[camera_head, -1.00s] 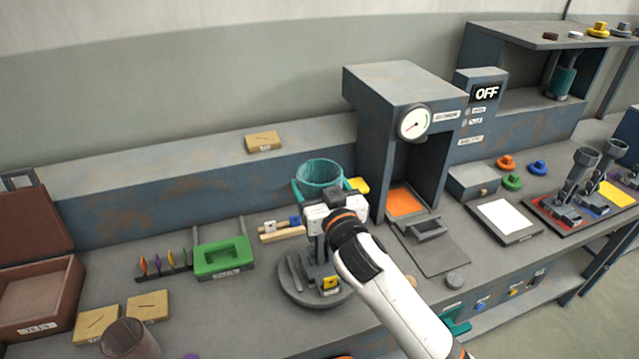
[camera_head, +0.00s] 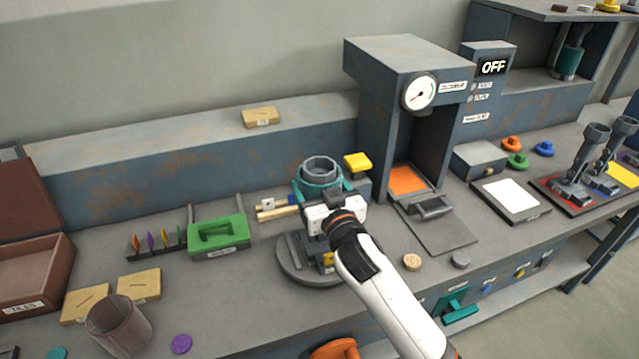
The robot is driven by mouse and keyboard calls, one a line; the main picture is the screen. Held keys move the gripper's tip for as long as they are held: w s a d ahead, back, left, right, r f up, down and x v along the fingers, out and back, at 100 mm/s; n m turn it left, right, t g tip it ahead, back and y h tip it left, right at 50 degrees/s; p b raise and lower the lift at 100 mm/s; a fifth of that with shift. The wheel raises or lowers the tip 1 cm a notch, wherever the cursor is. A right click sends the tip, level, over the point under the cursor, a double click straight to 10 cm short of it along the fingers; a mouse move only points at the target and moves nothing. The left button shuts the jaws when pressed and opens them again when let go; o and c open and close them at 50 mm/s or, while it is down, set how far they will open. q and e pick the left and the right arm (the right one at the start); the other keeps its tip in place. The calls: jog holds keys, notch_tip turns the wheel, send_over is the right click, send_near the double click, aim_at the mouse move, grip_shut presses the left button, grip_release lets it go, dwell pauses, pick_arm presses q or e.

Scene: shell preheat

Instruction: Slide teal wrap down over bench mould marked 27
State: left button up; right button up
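The teal wrap (camera_head: 306,187) is a ring around the upper part of a grey round mould (camera_head: 320,166), whose hollow top stands above the wrap's rim. My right gripper (camera_head: 333,206) is at the near side of the wrap, and its arm comes in from the lower right. It appears shut on the wrap, though its fingertips are hidden behind its white body. The gripper also hides the lower wrap and mould, and no number 27 can be read. My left gripper is not in view.
A round grey stand (camera_head: 295,268) is below the gripper. A green holder (camera_head: 217,236) and brown cup (camera_head: 118,325) are to the left. The press (camera_head: 378,95) with an orange plate (camera_head: 408,180) is close on the right; its display reads OFF.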

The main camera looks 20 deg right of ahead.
jog(key=shift+f+b, duration=3)
jog(key=shift+f, duration=1.35)
jog(key=o, duration=1)
jog(key=shift+s, duration=0.1)
jog(key=s, duration=1.2)
jog(key=shift+d+b, duration=0.2)
jog(key=shift+b, duration=0.2)
jog(key=shift+w, duration=0.1)
